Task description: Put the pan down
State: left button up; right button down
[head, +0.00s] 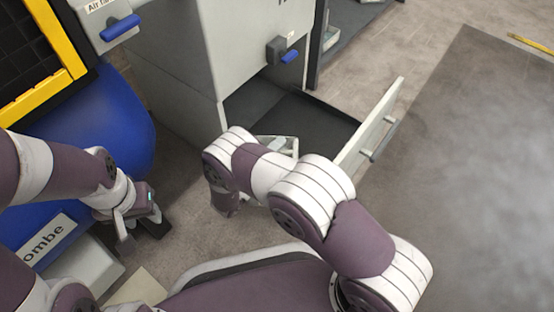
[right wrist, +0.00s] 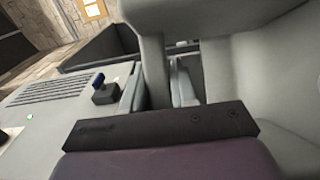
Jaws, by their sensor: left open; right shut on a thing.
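My left gripper (head: 139,226) is open and empty, low beside the blue tank at the left of the head view. My right arm reaches across the middle, and its bent links hide most of the right gripper from the head. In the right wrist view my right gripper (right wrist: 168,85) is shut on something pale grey. Large grey surfaces fill the right of that view, too close to tell which part is the pan. In the head view a small pale tray-like thing (head: 281,143) shows behind my right arm, by the open drawer; I cannot tell whether it is the pan.
The grey cabinet (head: 190,65) has an open drawer with a dark inside (head: 305,115) and a pale front (head: 375,122). A blue tank (head: 110,110) with a yellow-framed panel (head: 50,85) stands left.

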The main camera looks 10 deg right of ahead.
notch_tip(320, 180, down, 4)
jog(key=b, duration=0.2)
jog(key=shift+b, duration=0.3)
jog(key=shift+r+p, duration=0.3)
jog(key=shift+r, duration=0.05)
jog(key=shift+f, duration=0.2)
pick_arm(q)
notch_tip(320, 180, down, 3)
jog(key=shift+f, duration=0.1)
pick_arm(e)
jog(key=c, duration=0.9)
grip_release()
